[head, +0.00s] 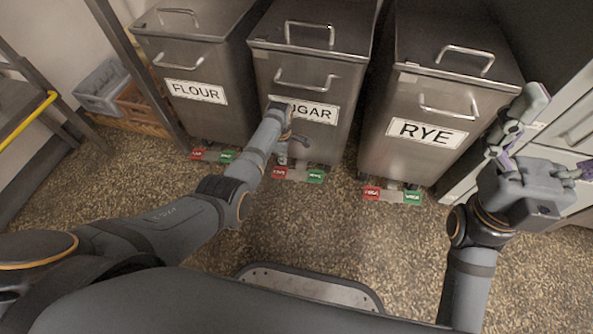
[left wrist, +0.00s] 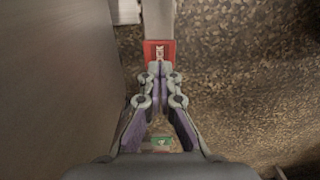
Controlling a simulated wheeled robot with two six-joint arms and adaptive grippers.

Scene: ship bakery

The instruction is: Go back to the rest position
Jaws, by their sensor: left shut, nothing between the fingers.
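My left gripper (head: 284,158) is low in front of the SUGAR bin (head: 310,75), above its floor pedals, and partly hidden by my own wrist. In the left wrist view the fingertips of this gripper (left wrist: 160,72) are together with nothing between them. A red pedal (left wrist: 160,52) with white lettering lies just beyond the tips; I cannot tell whether they touch. A green pedal (left wrist: 160,142) shows between the finger bases. My right gripper (head: 548,138) is raised at the right, its fingers spread wide and empty.
The FLOUR bin (head: 195,60) stands left and the RYE bin (head: 430,100) right, each with red and green pedals. A grey crate (head: 102,88) and a rack with a yellow rail (head: 28,122) are at the left. Pale drawers (head: 575,130) stand near my right gripper. The speckled floor ahead is clear.

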